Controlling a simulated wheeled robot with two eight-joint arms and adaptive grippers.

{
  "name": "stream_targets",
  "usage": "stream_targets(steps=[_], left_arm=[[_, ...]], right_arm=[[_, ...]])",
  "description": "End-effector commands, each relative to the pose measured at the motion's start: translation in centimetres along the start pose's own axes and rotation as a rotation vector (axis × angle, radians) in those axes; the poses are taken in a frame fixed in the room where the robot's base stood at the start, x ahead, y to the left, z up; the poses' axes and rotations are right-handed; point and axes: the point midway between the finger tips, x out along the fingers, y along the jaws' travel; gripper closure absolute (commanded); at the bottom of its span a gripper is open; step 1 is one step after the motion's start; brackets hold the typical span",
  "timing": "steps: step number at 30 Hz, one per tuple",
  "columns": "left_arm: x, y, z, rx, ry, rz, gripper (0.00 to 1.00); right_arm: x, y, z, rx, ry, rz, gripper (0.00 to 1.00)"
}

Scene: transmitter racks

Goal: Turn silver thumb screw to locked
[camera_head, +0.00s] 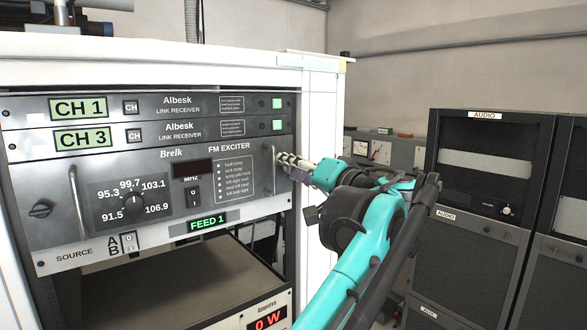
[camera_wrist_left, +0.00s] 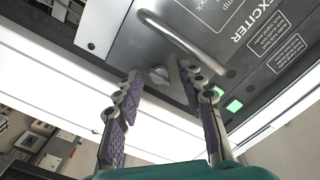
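The silver thumb screw (camera_wrist_left: 158,75) shows in the left wrist view on the grey FM exciter panel (camera_wrist_left: 125,40), near the foot of a metal handle (camera_wrist_left: 183,35). My left gripper (camera_wrist_left: 161,82) is open, with one purple-padded finger on each side of the screw. The fingertips appear close to the panel; I cannot tell whether they touch the screw. In the head view my left gripper (camera_head: 283,159) is at the right edge of the FM exciter (camera_head: 150,240), just right of its right handle (camera_head: 269,170). There the gripper hides the screw. My right gripper is not in view.
Two link receivers (camera_head: 225,105) sit above the exciter in the white rack (camera_head: 318,120). A dark knob (camera_head: 40,208) and a second handle (camera_head: 78,200) are on the exciter's left side. Black audio racks (camera_head: 470,215) stand at the right.

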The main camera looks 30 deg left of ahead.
Motion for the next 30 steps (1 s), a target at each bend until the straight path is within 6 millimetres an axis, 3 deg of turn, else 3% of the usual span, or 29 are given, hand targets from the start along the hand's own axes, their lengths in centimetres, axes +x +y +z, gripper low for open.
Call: stream_targets(steps=[2,6,20,30], left_arm=[[-0.02,0.02,0.01,0.0,0.0,0.0,0.63],[-0.03,0.02,0.01,0.0,0.0,0.0,1.0],[-0.05,0.04,0.01,0.053,-0.001,0.001,1.0],[-0.05,0.03,-0.01,0.297,-0.002,0.002,1.0]], right_arm=[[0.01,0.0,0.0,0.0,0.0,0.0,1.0],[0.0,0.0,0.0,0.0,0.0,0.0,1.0],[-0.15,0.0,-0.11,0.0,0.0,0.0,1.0],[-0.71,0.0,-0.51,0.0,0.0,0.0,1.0]])
